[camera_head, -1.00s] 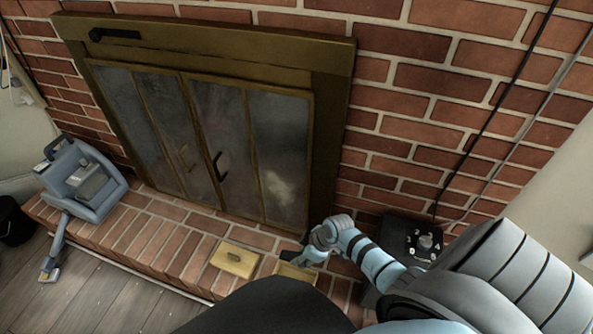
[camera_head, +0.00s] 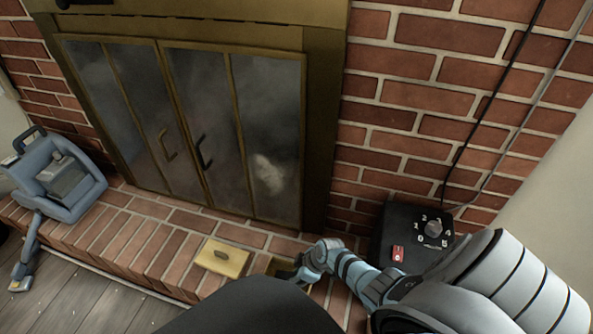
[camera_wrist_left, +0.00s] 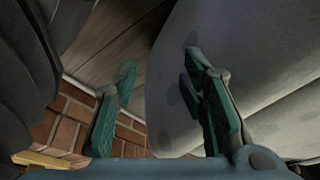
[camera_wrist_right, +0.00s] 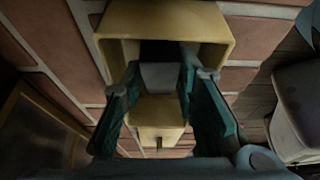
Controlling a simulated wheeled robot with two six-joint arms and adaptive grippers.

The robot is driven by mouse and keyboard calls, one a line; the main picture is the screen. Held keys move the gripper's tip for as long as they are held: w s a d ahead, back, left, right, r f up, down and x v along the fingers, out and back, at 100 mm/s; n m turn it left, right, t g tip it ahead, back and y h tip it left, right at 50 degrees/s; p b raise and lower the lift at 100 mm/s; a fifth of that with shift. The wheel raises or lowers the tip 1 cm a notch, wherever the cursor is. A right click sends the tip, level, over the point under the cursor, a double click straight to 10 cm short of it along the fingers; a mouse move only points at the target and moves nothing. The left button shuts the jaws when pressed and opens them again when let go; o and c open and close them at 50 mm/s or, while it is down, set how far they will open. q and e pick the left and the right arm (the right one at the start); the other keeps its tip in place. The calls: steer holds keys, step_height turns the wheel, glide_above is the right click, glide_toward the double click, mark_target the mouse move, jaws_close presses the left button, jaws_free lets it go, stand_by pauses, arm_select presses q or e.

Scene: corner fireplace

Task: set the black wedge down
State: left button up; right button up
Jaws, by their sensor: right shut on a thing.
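My right gripper (camera_wrist_right: 160,82) is shut on a dark grey block, the black wedge (camera_wrist_right: 161,75), which shows between its fingertips in the right wrist view. The wedge is at the mouth of an open yellow box (camera_wrist_right: 218,30) with a dark inside; I cannot tell whether it touches the box. In the head view my right gripper (camera_head: 288,273) is low over the brick hearth, and the wedge is hard to make out there. My left gripper (camera_wrist_left: 158,70) is open and empty, its fingers apart.
A yellow lid-like block (camera_head: 222,258) lies on the hearth (camera_head: 140,235), left of the right gripper. A blue-grey machine (camera_head: 60,180) stands at the left. The glass fireplace doors (camera_head: 190,130) are shut.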

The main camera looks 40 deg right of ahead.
arm_select(q)
steer(key=shift+w+r, duration=0.1)
steer(key=shift+r, duration=0.25)
arm_select(e)
steer(key=shift+f, duration=0.15)
arm_select(q)
steer(key=shift+w+r, duration=0.1)
steer(key=shift+r, duration=0.05)
arm_select(e)
steer(key=shift+f, duration=0.15)
steer(key=o, duration=0.8)
steer(key=shift+c, duration=0.2)
arm_select(q)
steer(key=shift+d, duration=0.1)
steer(key=shift+r, duration=0.1)
